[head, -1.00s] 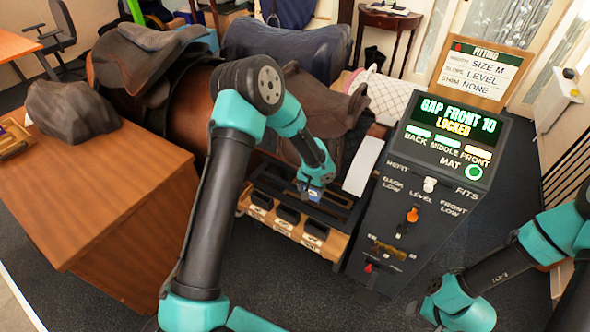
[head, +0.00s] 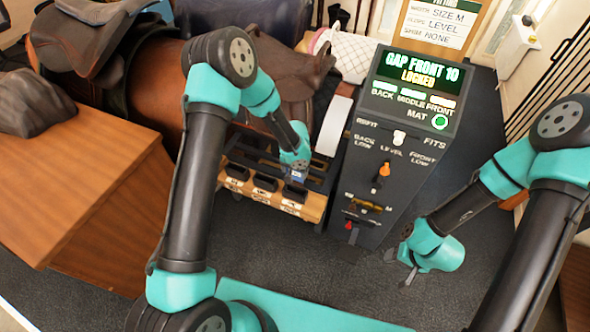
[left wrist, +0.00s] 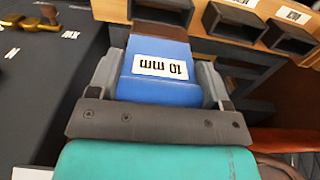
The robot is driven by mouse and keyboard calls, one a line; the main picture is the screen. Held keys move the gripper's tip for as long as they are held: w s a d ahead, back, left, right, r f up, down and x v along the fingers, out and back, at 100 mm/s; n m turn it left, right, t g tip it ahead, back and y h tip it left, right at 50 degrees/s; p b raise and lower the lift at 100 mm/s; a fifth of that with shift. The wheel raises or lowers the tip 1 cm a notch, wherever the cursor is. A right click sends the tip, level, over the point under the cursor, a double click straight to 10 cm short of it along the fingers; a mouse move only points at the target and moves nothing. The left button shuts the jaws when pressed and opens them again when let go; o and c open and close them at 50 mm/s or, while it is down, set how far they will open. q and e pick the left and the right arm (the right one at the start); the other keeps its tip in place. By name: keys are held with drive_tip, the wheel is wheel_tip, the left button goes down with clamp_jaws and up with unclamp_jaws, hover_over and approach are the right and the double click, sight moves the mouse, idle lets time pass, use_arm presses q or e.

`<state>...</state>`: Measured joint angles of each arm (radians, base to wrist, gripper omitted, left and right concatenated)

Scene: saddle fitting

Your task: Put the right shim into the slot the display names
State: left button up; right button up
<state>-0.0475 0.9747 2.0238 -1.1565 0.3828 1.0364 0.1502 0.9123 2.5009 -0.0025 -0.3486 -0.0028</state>
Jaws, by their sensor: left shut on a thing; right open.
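The blue shim (left wrist: 155,80) carries a white label reading "10 mm", upside down in the left wrist view. My left gripper (left wrist: 160,85) is shut on it, with a finger on each side. In the head view the left gripper (head: 296,170) holds the shim by the right end of the wooden shim rack (head: 312,212); I cannot tell whether the shim is clear of the rack. The display (head: 418,72) reads "GAP FRONT 10 LOCKED", with BACK, MIDDLE and FRONT lights below. My right gripper (head: 396,256) is open and empty, right of the console. I cannot make out the slots clearly.
The dark console (head: 385,180) with levers and knobs stands right of the rack. Black bins (left wrist: 232,22) with labels line the rack. A brown saddle (head: 285,75) is behind my left arm. A wooden desk (head: 90,185) is at the left. Open floor lies in front.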

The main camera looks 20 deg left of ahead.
sight(295, 184)
use_arm(q)
drive_tip(key=shift+f, duration=5)
drive_tip(key=o, duration=1)
drive_tip(key=shift+o, duration=0.2)
wheel_tip(295, 184, up, 18)
drive_tip(key=shift+f, duration=0.25)
drive_tip(key=s+a+f+n+h, duration=0.1)
drive_tip(key=s+a+f, duration=0.1)
drive_tip(key=s, duration=0.5)
drive_tip(key=s+a+f+n+h, duration=0.1)
drive_tip(key=s+f, duration=0.3)
drive_tip(key=s, duration=0.4)
drive_tip(key=s+a+f+n+h, duration=0.1)
drive_tip(key=s+a+f, duration=0.1)
drive_tip(key=s, duration=0.6)
drive_tip(key=shift+s+a+f+t+h, duration=0.2)
drive_tip(key=shift+a+f+t+h, duration=0.15)
drive_tip(key=shift+f, duration=0.5)
